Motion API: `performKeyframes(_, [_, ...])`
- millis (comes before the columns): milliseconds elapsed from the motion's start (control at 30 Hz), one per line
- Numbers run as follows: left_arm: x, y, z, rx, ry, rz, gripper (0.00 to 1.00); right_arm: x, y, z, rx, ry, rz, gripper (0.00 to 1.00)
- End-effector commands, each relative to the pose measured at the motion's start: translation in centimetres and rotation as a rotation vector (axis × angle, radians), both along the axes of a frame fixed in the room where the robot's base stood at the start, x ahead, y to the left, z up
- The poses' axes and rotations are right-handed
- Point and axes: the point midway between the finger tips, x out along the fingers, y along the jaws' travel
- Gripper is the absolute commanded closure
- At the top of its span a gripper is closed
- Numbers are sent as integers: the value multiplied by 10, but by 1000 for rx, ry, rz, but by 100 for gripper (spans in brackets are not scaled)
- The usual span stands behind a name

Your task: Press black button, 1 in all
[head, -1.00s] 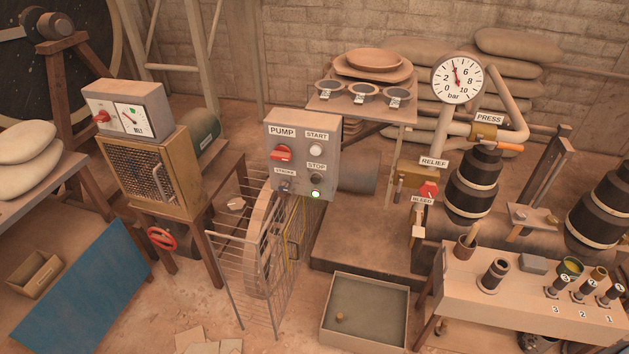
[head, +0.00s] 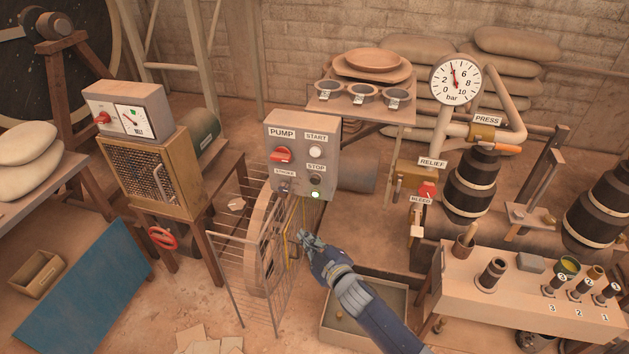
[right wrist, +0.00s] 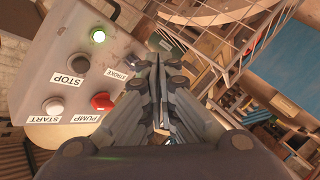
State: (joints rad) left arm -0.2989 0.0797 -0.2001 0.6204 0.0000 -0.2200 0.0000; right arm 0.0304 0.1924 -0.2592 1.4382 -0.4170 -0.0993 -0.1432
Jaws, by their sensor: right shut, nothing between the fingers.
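The grey pump control box (head: 329,130) stands in the middle of the head view. Its dark round button (head: 316,179) sits under the STOP label, above a lit green lamp (head: 315,195). In the right wrist view the dark button (right wrist: 79,63) is at the left, and the box is rotated. My right gripper (head: 305,237) is below the box in the head view, its fingers shut and empty. In the right wrist view the closed fingers (right wrist: 156,62) appear to the right of the button, apart from it. My left gripper is not in view.
The box also carries a white START button (head: 316,151), a red PUMP switch (head: 281,155) and a small STROKE control (head: 286,187). A wire guard (head: 245,285) around a wheel stands below left. A shallow tray (head: 345,340) lies under my right arm.

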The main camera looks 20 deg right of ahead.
Motion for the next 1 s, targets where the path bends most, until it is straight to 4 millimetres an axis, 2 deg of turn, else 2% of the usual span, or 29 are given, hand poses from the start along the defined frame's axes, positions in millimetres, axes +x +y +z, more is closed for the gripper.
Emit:
performKeyframes(33, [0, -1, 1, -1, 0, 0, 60, 8, 4, 24, -13, -48, 13, 100])
performKeyframes(100, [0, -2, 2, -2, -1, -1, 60, 14, 8, 49, -31, -99, 28, 100])
performKeyframes(200, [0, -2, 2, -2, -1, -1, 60, 20, 12, 73, -47, -148, 41, 100])
performKeyframes(300, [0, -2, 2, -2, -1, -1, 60, 22, 13, 84, -57, -170, 47, 100])
performKeyframes(733, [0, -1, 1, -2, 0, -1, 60, 25, 12, 85, -57, -174, 48, 100])
performKeyframes(1000, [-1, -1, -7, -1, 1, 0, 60, 50, -6, 84, -60, -174, 46, 100])
